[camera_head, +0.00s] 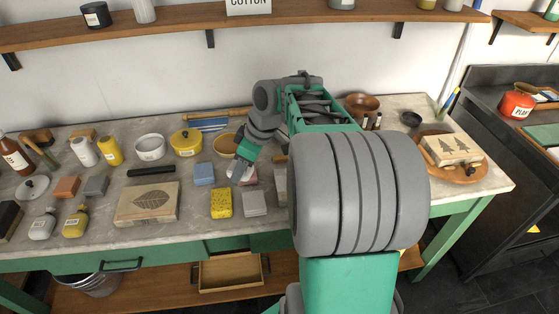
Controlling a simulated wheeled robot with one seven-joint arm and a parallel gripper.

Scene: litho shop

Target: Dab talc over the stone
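A pale stone with a dark leaf drawing (146,204) lies flat at the front left of the bench. Another stone with tree drawings (452,149) rests on a round wooden board at the right. A white round tub (150,148), a white bottle (84,152) and a yellow bottle (109,151) stand behind the leaf stone. I cannot read which one is talc.
Blue (204,174), yellow (221,203) and grey (255,204) blocks sit close around my gripper. A yellow pot (186,142) stands behind. A black bar (151,171) lies behind the leaf stone. My arm hides the bench's middle right. A shelf (180,22) runs above.

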